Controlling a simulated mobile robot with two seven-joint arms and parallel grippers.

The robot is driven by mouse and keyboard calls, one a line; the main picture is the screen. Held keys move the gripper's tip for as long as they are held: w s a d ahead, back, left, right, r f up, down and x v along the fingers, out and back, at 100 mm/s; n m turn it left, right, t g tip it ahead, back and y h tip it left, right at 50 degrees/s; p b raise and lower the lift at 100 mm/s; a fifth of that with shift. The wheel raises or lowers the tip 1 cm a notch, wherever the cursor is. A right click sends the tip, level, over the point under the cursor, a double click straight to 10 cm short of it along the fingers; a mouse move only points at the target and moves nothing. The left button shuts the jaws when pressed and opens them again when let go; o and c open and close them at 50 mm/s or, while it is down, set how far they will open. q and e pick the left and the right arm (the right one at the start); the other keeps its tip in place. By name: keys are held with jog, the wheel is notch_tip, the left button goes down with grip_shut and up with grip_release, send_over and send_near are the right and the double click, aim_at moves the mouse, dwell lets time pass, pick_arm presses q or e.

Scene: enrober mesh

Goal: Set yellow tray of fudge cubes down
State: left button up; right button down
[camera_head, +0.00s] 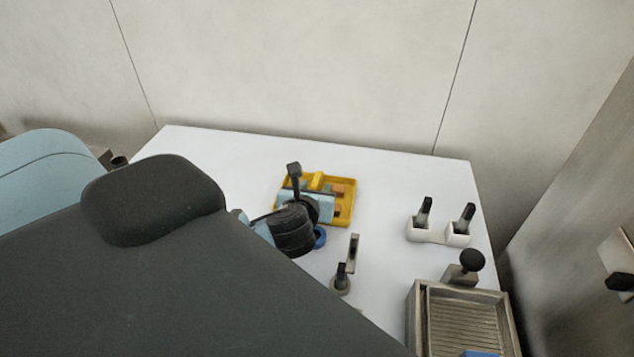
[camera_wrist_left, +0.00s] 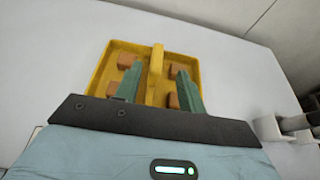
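The yellow tray (camera_head: 348,208) is on the white table near its back edge; it also shows in the left wrist view (camera_wrist_left: 100,68). Brown fudge cubes (camera_wrist_left: 126,60) lie in it on both sides of a raised yellow handle (camera_wrist_left: 156,62) in the middle. My left gripper (camera_head: 306,196) is over the tray, hiding part of it. In the left wrist view its two green fingers (camera_wrist_left: 158,82) stand apart, one on each side of the handle, with gaps visible between. My right gripper is not in view.
To the right, a white holder (camera_head: 436,235) carries two black-handled tools. A metal tray with a ribbed floor (camera_head: 468,325) is at the front right. A small dark-topped tool (camera_head: 341,280) stands nearer. The table (camera_head: 390,175) is clear around the yellow tray's back and right.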

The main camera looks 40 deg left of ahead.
aim_at(314, 184)
pick_arm(q)
jog(key=shift+x, duration=2.8)
jog(key=shift+s+a, duration=0.15)
jog(key=shift+a, duration=0.05)
grip_shut()
